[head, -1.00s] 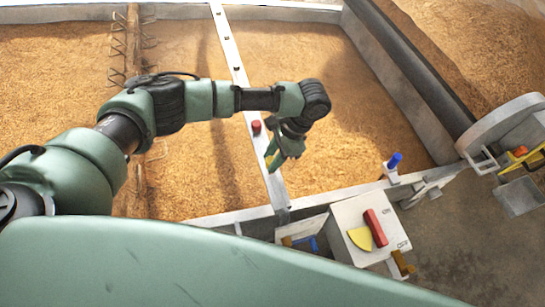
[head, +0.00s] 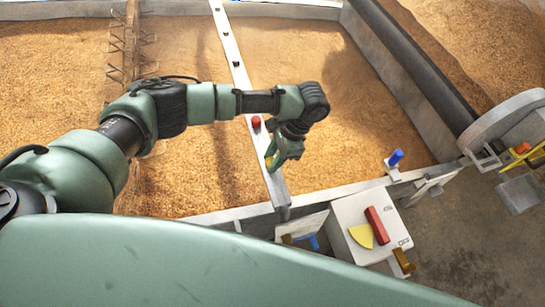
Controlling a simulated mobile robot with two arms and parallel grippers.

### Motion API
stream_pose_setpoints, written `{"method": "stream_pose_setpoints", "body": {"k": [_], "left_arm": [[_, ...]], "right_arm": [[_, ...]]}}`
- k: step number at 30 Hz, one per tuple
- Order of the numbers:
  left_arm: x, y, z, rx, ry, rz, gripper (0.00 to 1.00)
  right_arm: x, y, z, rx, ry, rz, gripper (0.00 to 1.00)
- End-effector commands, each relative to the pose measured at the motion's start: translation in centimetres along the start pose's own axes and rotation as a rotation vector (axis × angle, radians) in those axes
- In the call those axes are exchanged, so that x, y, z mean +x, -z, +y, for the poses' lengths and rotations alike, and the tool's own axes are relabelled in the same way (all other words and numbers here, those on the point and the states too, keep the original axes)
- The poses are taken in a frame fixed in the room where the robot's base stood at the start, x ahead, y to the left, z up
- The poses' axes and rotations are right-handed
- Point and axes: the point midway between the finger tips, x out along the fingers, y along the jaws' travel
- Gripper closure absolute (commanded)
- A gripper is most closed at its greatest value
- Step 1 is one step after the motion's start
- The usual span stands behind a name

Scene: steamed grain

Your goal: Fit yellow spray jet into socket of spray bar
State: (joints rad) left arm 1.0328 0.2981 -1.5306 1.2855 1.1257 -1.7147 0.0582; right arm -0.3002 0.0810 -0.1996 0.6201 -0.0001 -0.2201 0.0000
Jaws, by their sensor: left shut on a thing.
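The spray bar (head: 233,57) is a long pale bar with several dark sockets along it, crossing above the grain bed. A red piece (head: 256,122) sits on it near my wrist. My left gripper (head: 272,160) hangs pointing down beside the lower part of the bar, shut on the yellow spray jet (head: 268,162). Only a small yellow sliver of the jet shows; the gripper hides the rest. I cannot tell whether the jet touches the bar. My right gripper is not in view.
A grey box (head: 346,213) with a red handle and yellow sector stands at the front. A blue-topped fitting (head: 394,160) sits on the bed's front wall. A tined beam (head: 131,45) crosses the grain at left. A grey round-edged machine part (head: 505,117) stands at right.

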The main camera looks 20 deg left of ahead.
Motion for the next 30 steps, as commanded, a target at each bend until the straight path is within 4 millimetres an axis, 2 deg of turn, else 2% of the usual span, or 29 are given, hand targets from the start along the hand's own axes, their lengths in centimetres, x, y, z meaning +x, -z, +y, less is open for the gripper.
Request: {"method": "stream_pose_setpoints", "body": {"k": [1,3,4,13,16,24,30], "left_arm": [[0.0,0.0,0.0,0.000,0.000,0.000,0.68],[0.0,0.0,0.0,0.000,0.000,0.000,0.49],[0.0,0.0,0.0,0.000,0.000,0.000,0.46],[-0.1,0.0,0.0,-0.001,0.000,0.000,0.46],[-0.7,0.1,-0.1,-0.001,0.001,0.001,0.46],[-5.1,0.2,0.0,0.000,0.001,0.004,0.46],[-7.4,0.1,0.0,0.000,0.001,0.002,0.46]], "right_arm": [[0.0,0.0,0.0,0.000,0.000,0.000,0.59],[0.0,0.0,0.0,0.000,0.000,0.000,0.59],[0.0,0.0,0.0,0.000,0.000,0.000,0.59],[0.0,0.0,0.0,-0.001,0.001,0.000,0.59],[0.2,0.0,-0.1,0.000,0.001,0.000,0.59],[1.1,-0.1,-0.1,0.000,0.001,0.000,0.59],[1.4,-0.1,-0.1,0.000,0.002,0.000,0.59]]}}
